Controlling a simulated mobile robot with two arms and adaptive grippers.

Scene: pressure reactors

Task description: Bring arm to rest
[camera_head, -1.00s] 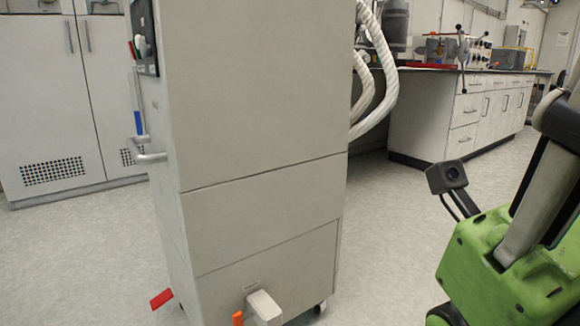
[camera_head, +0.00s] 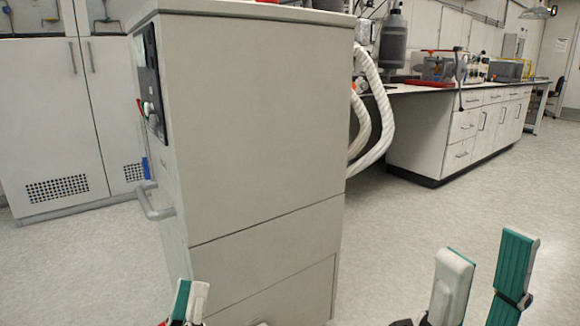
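My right gripper (camera_head: 482,278) is at the bottom right. Its two fingers, with teal pads and white backs, stand upright and well apart, with nothing between them. My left gripper (camera_head: 189,302) is at the bottom left, in front of the lower part of the tall grey cabinet unit (camera_head: 255,130). Only the tips of its teal and white fingers show, close together, and its lower part is cut off by the frame edge. I cannot tell whether it is shut. No held object shows in either gripper. Both arms are mostly out of view.
The cabinet unit stands close in front, with a grey handle (camera_head: 155,205) on its left side and white hoses (camera_head: 375,120) behind its right side. White cupboards (camera_head: 40,130) stand at the back left. A lab bench (camera_head: 440,125) with equipment runs along the right. The floor (camera_head: 420,220) between is clear.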

